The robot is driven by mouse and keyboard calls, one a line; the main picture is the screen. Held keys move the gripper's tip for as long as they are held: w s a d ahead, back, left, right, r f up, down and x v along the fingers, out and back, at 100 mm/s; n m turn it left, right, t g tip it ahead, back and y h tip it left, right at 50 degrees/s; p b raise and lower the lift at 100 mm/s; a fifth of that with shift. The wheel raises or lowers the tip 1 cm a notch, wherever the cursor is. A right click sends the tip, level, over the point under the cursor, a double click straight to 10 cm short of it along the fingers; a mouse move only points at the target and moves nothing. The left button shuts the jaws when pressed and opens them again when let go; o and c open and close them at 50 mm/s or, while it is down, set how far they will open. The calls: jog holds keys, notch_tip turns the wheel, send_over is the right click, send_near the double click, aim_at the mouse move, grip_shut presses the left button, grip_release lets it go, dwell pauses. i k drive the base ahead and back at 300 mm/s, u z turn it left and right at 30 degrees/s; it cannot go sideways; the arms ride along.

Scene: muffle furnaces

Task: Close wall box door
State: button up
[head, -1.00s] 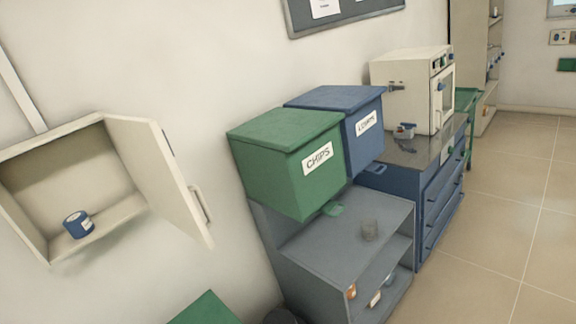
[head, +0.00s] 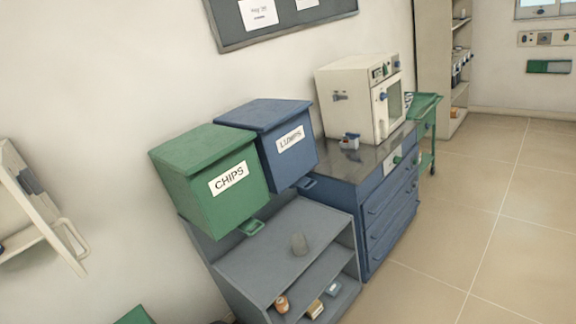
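The wall box (head: 22,244) is a cream cabinet on the wall, cut off by the left edge of the head view. Its door (head: 45,210) stands open, swung out from the wall, with a pale bar handle (head: 72,238) on its outer face. A small part of a blue item (head: 2,247) shows on the box floor at the picture edge. Most of the box interior is out of view. My gripper does not show in the head view.
A green CHIPS bin (head: 210,180) and a blue LUMPS bin (head: 268,140) hang above a grey shelf unit (head: 265,265). A white furnace (head: 350,100) stands on a blue drawer cabinet (head: 385,215). The tiled floor at right (head: 480,230) is clear.

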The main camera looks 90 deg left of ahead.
aim_at(34, 207)
jog(key=u, duration=0.05)
jog(key=i, duration=2.1)
jog(key=u, duration=2.95)
jog(key=i, duration=0.1)
jog(key=u, duration=1.75)
jog(key=i, duration=0.95)
jog(key=z, duration=0.05)
